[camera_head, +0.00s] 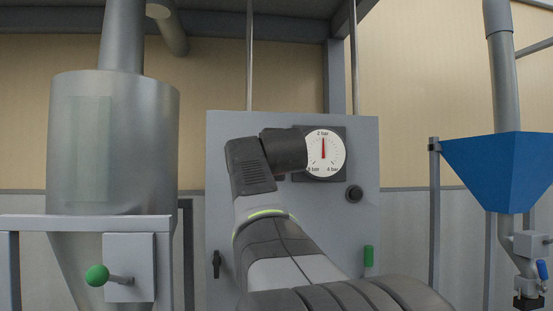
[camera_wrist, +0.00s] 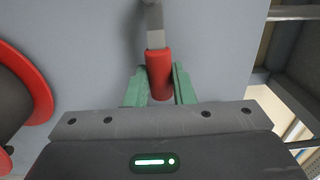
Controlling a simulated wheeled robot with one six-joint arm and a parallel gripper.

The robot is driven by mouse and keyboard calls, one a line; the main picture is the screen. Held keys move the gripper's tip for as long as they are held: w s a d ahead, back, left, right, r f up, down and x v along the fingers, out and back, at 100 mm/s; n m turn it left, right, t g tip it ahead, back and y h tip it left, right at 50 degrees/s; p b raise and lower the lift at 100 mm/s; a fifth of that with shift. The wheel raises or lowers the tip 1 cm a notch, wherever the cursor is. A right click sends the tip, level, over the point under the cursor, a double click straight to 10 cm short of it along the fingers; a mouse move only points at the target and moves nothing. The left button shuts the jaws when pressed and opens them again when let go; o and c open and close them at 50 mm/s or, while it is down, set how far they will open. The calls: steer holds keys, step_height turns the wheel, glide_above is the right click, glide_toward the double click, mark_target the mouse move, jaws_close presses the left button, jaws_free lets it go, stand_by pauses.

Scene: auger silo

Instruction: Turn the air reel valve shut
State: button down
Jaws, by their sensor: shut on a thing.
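The valve handle, a red grip (camera_wrist: 160,70) on a flat grey metal lever (camera_wrist: 154,22), shows in the wrist view against a grey panel. The lever runs up from the grip towards the top edge, where its pivot is partly cut off. My gripper (camera_wrist: 159,86) has its green fingers on either side of the red grip and is shut on it. In the head view my arm covers the middle of the panel, and neither the gripper nor the red handle can be seen there. A dark reel with a red rim (camera_wrist: 38,88) stands left of the handle in the wrist view.
A grey silo (camera_head: 140,130) and green-knobbed lever (camera_head: 97,275) stand left, a blue hopper (camera_head: 500,165) right.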

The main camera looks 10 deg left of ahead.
steer(key=shift+f, duration=0.15)
steer(key=c, duration=1.2)
jaws_free()
steer(key=shift+c, duration=0.2)
steer(key=b+v, duration=0.1)
steer(key=v, duration=1.2)
steer(key=shift+s, duration=0.4)
steer(key=shift+w+d, duration=0.1)
steer(key=shift+w, duration=0.05)
steer(key=p+x, duration=0.1)
steer(key=x, duration=1.2)
steer(key=shift+w, duration=0.25)
